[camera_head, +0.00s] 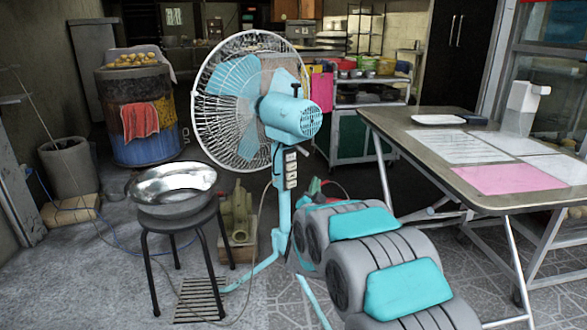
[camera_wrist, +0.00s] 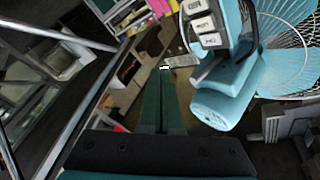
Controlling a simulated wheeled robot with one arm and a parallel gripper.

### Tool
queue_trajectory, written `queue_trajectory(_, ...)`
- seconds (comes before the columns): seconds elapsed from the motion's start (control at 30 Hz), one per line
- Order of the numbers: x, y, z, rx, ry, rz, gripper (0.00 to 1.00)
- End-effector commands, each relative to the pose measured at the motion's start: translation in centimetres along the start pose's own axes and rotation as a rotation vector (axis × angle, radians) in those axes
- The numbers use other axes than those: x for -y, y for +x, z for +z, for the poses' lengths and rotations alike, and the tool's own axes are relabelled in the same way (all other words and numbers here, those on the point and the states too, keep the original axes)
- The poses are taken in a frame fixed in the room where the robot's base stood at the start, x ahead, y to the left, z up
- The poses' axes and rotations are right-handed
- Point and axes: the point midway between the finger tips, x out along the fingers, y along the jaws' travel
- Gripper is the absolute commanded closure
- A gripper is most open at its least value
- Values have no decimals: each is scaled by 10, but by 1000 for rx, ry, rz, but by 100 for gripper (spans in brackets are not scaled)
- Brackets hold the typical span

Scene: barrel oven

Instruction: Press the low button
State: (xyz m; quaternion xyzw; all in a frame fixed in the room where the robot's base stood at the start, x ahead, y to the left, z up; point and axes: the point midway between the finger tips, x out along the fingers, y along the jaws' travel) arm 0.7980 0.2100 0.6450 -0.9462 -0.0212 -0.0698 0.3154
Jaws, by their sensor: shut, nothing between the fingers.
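The light-blue standing fan (camera_head: 283,115) stands in the middle of the head view, beside the stool. Its panel of pale buttons (camera_head: 291,170) is on the post below the motor. In the wrist view, the buttons (camera_wrist: 203,24) show large at the top, right of centre, with small labels; I cannot tell for sure which is the low one. My gripper (camera_wrist: 163,72) shows in the wrist view as dark green fingers, shut and empty. The fingertips lie below and left of the buttons in that picture, apart from them. In the head view I cannot make out the gripper beyond my arm.
A black stool (camera_head: 178,215) with a metal bowl (camera_head: 173,183) stands left of the fan. A folding table (camera_head: 425,150) with papers is on the right. A barrel (camera_head: 140,115) stands at the back left. A cable runs across the floor near the stool.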

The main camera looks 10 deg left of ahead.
Motion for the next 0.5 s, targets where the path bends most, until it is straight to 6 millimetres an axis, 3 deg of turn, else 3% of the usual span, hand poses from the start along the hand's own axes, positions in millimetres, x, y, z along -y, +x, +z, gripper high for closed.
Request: queue_trajectory(0.5,28,36,24,2,-1,1,100)
